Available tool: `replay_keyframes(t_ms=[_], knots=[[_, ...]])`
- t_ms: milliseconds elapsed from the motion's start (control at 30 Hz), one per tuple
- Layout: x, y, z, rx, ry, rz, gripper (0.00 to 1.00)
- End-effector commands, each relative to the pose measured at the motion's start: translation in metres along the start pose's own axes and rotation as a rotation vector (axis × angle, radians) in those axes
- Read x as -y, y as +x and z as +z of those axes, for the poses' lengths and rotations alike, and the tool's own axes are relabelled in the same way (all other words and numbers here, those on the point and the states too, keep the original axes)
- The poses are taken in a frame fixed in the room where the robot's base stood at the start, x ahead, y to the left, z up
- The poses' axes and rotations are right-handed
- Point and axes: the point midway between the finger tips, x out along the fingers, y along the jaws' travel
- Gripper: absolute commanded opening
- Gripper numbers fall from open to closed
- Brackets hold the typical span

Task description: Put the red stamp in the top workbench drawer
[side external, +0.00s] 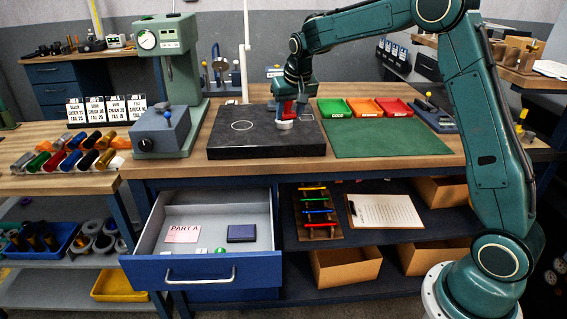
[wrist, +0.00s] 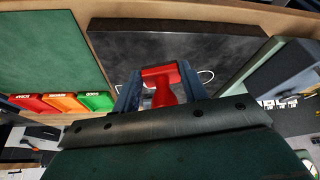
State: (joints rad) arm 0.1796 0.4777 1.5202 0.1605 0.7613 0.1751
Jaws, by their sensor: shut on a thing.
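The red stamp (side external: 288,108) is between the fingers of my gripper (side external: 290,100), over the right part of the black plate on the bench. In the wrist view the red stamp (wrist: 160,76) sits between the two blue fingers of my gripper (wrist: 160,93), which are shut on it. I cannot tell whether the stamp touches the plate. The top workbench drawer (side external: 205,270) is pulled open below the bench top, to the left of my gripper. It holds a PART A card, a dark blue pad and a few small pieces, with bare floor around them.
The black plate (side external: 235,140) bears white outlines. A green gauge stand (side external: 180,75) rises at its left. A green mat (side external: 380,140) with green, orange and red trays lies at its right. A slim white post (side external: 246,60) stands behind the plate. Space above the drawer is clear.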

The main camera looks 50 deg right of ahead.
Motion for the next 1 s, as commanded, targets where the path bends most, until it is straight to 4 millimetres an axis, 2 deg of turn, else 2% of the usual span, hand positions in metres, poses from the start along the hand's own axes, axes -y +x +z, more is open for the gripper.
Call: replay_keyframes(t_ms=[33, 267, 433, 500, 700, 1000], knots=[[0.011, -0.001, 0.012, 0.001, -0.022, -0.009, 0.2], [0.051, 0.001, 0.064, 0.003, -0.148, -0.061, 0.2], [0.084, 0.008, 0.109, 0.004, -0.364, -0.151, 0.2], [0.095, 0.013, 0.119, 0.002, -0.47, -0.196, 0.2], [0.119, 0.023, 0.138, 0.001, -0.738, -0.308, 0.2], [0.144, 0.037, 0.152, 0.0, -1.116, -0.464, 0.2]])
